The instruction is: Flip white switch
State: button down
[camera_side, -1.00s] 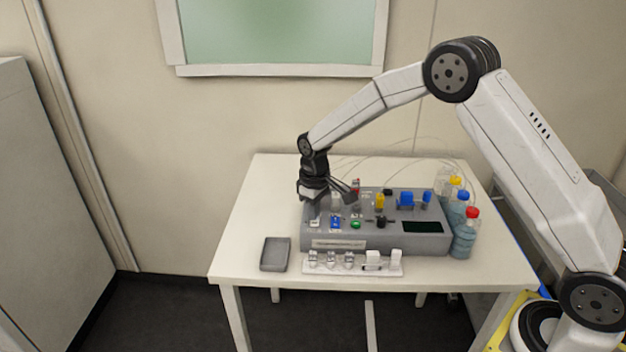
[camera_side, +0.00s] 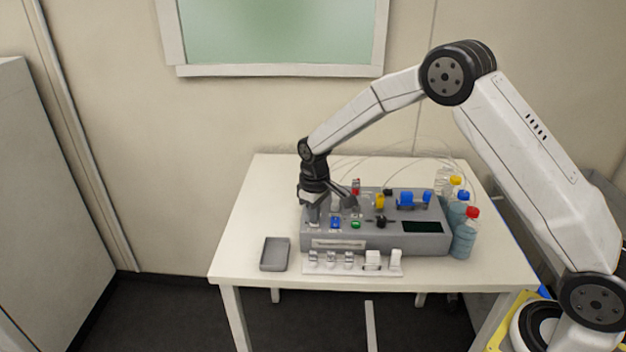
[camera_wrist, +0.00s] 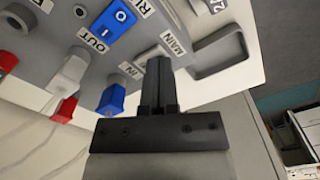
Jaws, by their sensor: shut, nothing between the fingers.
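The grey control box (camera_side: 375,240) stands on the white table. My gripper (camera_side: 313,221) points down at the box's front left corner. In the wrist view its fingers (camera_wrist: 158,66) are together and empty. They are over the white switch (camera_wrist: 149,54), beside the MAIN label (camera_wrist: 174,41). The fingers hide part of the switch, so I cannot tell its position or whether they touch it. In the side view the gripper covers the switch. A blue rocker switch (camera_wrist: 113,20) is beside it, and also shows in the side view (camera_side: 336,222).
A grey tray (camera_side: 275,254) lies left of the box. A white rack (camera_side: 330,269) with several vials lies in front. Bottles with coloured caps (camera_side: 463,240) stand at the right. Knobs and blue fittings (camera_side: 406,200) rise from the box top. The table's left side is clear.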

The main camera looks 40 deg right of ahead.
aim_at(317, 225)
jog(key=shift+f, duration=0.45)
dwell(0.4)
jog(key=shift+r, duration=0.15)
jog(key=shift+r, duration=3.4)
jog(key=shift+s+r, duration=0.15)
jog(key=shift+s, duration=0.3)
jog(key=s+m+t, duration=0.2)
jog(key=s+m, duration=0.1)
jog(key=s, duration=2)
jog(key=shift+d+r+t, duration=0.25)
jog(key=shift+d+t, duration=0.05)
jog(key=shift+d, duration=0.05)
